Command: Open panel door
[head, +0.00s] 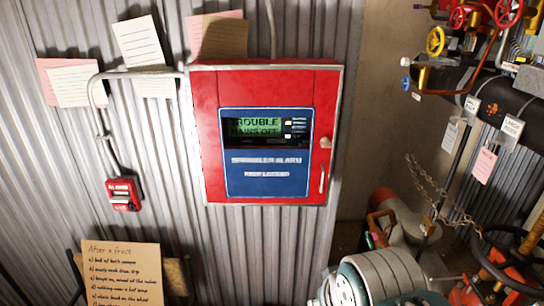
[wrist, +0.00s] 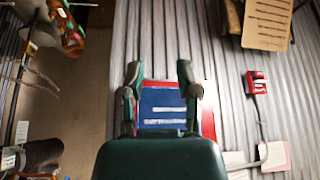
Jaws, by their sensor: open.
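The red alarm panel (head: 208,150) is mounted on the corrugated wall, and its door looks shut. The door has a dark display window (head: 268,128), a blue label, a round lock knob (head: 325,143) and a slim upright handle (head: 322,179) at its right edge. My gripper (wrist: 159,73) is open and empty in the wrist view, its two fingers apart. I cannot make out the handle there. In the head view, part of my arm shows at the bottom.
A small red alarm pull box (head: 123,194) hangs left of the panel on a conduit. Paper notes are on the wall above, and a handwritten card (head: 122,272) stands lower left. Pipes, valve wheels (head: 435,41), tags and a chain (head: 440,193) crowd the right side.

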